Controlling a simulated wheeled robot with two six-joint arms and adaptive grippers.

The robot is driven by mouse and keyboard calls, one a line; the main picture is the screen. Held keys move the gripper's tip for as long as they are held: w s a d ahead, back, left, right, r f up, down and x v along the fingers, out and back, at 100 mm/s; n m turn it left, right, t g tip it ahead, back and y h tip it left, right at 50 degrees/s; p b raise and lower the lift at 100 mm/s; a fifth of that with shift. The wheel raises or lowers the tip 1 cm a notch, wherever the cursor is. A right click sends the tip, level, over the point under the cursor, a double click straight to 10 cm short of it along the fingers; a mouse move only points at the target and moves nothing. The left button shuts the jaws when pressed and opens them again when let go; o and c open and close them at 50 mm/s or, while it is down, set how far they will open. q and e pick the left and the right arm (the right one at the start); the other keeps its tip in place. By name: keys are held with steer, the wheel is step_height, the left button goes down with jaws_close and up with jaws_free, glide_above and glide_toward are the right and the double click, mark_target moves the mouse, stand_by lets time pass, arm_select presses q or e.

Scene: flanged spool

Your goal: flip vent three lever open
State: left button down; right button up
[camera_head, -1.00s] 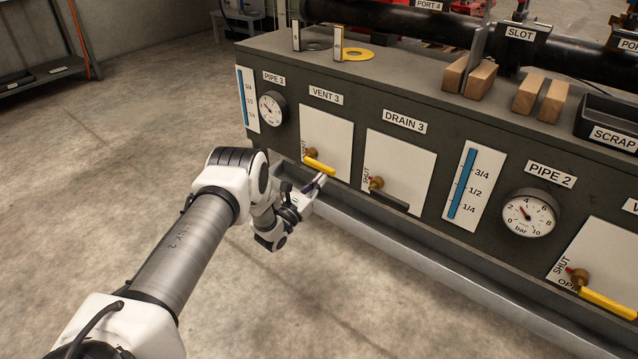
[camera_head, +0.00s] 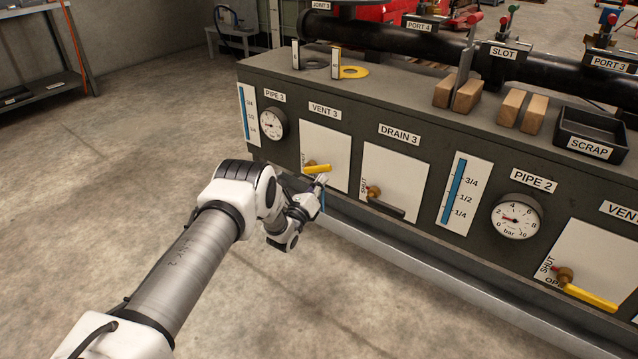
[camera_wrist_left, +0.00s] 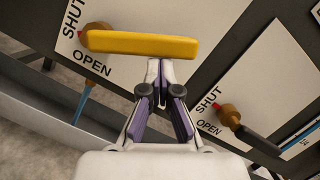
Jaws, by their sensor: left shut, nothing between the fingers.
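The vent three lever is a yellow bar (camera_head: 317,169) on a brass valve at the lower left of the white VENT 3 panel (camera_head: 325,143). It points right, nearly level, in the head view. In the left wrist view the yellow lever (camera_wrist_left: 150,45) lies across the upper middle, with SHUT to its left and OPEN below its pivot. My left gripper (camera_head: 322,182) is just below the lever's free end. In the left wrist view its fingertips (camera_wrist_left: 160,68) are together and empty, right under the bar; contact is hard to tell. My right gripper is out of view.
The DRAIN 3 valve (camera_head: 373,192) with a dark handle is just to the right; it also shows in the left wrist view (camera_wrist_left: 230,117). A grey trough (camera_head: 400,245) runs along the bench foot. Wooden blocks (camera_head: 468,95) and a scrap tray (camera_head: 590,124) stand on top.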

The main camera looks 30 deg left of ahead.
mark_target(317, 167)
arm_select(q)
steer(key=r+n+p, duration=0.1)
steer(key=r+n, duration=0.1)
steer(key=n+y+p, duration=0.1)
steer(key=shift+a+r+g+p, duration=0.3)
steer(key=shift+r, duration=0.1)
steer(key=n+p, duration=0.1)
steer(key=a+r+n+p, duration=0.1)
steer(key=n, duration=0.1)
steer(key=shift+r+g+y, duration=0.25)
steer(key=shift+g+y, duration=0.05)
steer(key=a+n+p, duration=0.1)
steer(key=n, duration=0.1)
steer(key=a+r+n+p, duration=0.1)
steer(key=n, duration=0.1)
steer(key=a+r+n+g+p, duration=0.1)
steer(key=n, duration=0.1)
steer(key=shift+w+a+r+y, duration=0.15)
steer(key=shift+w+a+y, duration=0.05)
steer(key=shift+a+y, duration=0.1)
steer(key=shift+a, duration=0.15)
